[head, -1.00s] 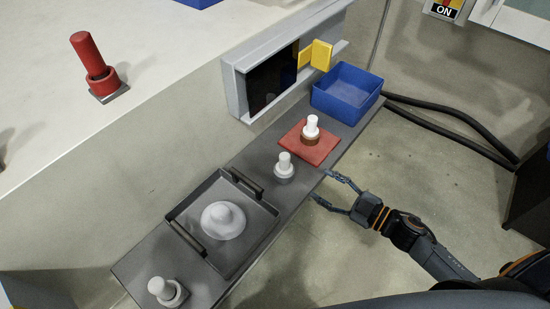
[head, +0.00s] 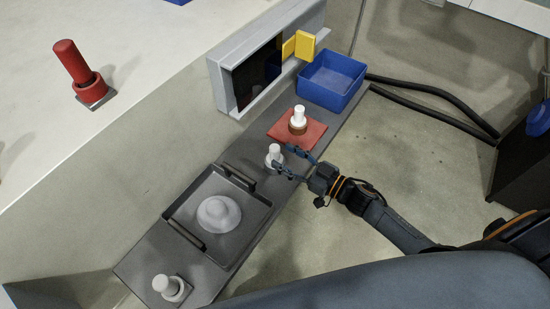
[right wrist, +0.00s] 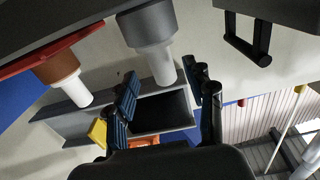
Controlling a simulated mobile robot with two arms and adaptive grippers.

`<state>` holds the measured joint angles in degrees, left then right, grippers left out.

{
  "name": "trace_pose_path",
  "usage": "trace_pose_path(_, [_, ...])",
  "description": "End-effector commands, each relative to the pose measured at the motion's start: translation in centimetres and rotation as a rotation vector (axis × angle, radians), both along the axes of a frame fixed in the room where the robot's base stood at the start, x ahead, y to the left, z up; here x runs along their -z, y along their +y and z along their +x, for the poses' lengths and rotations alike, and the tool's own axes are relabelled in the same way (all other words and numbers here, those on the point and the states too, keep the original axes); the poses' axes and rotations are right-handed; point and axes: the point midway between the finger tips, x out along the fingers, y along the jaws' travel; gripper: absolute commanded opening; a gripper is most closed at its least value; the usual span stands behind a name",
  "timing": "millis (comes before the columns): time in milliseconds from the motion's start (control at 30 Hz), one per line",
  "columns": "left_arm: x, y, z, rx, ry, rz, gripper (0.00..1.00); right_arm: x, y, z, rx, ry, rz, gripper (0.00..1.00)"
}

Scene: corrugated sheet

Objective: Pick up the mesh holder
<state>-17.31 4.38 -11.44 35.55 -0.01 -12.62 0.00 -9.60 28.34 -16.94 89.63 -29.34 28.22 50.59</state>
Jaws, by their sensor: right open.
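A small grey holder with a white knob (head: 273,152) stands upright on the narrow grey shelf, between the red pad and the tray. No label shows which piece is the mesh holder. My right gripper (head: 282,160) is open and empty, with its fingertips close to this knob. In the right wrist view, the grey base (right wrist: 150,30) hangs from the top of the upside-down picture. Its white knob lies between and just beyond the open fingers (right wrist: 167,85); I cannot tell if they touch it. My left gripper is not in view.
A brown-based holder with a white knob (head: 298,118) stands on the red pad (head: 285,133). A handled tray (head: 238,240) holds a pale dome (head: 218,215). Another knobbed holder (head: 168,287) is at the front. A blue bin (head: 332,82) stands at the back, beside the yellow flap (head: 305,45).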

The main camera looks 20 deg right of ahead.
Motion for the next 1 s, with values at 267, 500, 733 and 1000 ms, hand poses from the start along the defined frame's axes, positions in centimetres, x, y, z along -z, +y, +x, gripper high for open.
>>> trace_pose_path(267, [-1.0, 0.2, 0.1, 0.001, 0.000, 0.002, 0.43, -0.1, 2.5, 2.8, 0.001, -0.002, 0.001, 0.53])
trace_pose_path(500, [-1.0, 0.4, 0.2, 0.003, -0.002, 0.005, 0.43, 0.0, 2.7, 3.0, 0.000, -0.001, 0.000, 0.53])
trace_pose_path(733, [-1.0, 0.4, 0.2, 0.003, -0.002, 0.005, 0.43, 0.0, 2.6, 2.9, 0.000, -0.001, 0.000, 0.13])
trace_pose_path(1000, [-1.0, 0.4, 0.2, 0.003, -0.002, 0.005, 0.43, -0.1, 2.6, 3.0, 0.000, -0.003, 0.001, 0.00])
